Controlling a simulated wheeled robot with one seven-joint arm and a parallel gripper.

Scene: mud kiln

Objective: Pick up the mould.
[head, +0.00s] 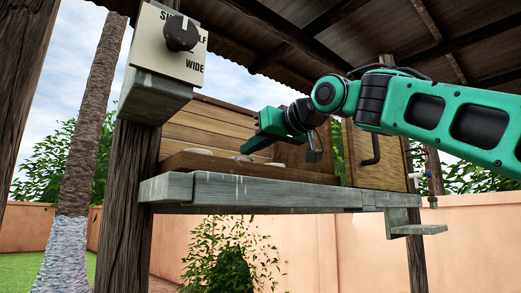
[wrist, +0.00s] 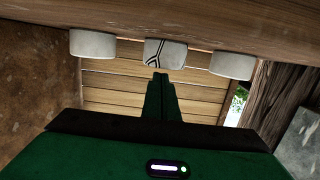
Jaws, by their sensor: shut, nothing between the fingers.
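Three pale, rounded pieces sit in a row on a wooden board in the wrist view: a plain left piece (wrist: 93,44), a middle piece (wrist: 166,53) with dark lines on it, and a plain right piece (wrist: 231,65). I cannot tell which one is the mould. In the head view only low pale tops show above the board's front edge, one of them a pale piece (head: 199,152) left of my gripper. My gripper (head: 245,149) is shut and empty, tilted down over the board. In the wrist view its fingertips (wrist: 160,75) point at the middle piece, just short of it in the picture.
The brown board (head: 240,169) rests on a grey weathered beam (head: 250,190), with a plank wall (head: 215,125) behind. A dial box (head: 168,45) on a post stands at the left. A wooden box (head: 375,160) stands at the right. A metal roof hangs overhead.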

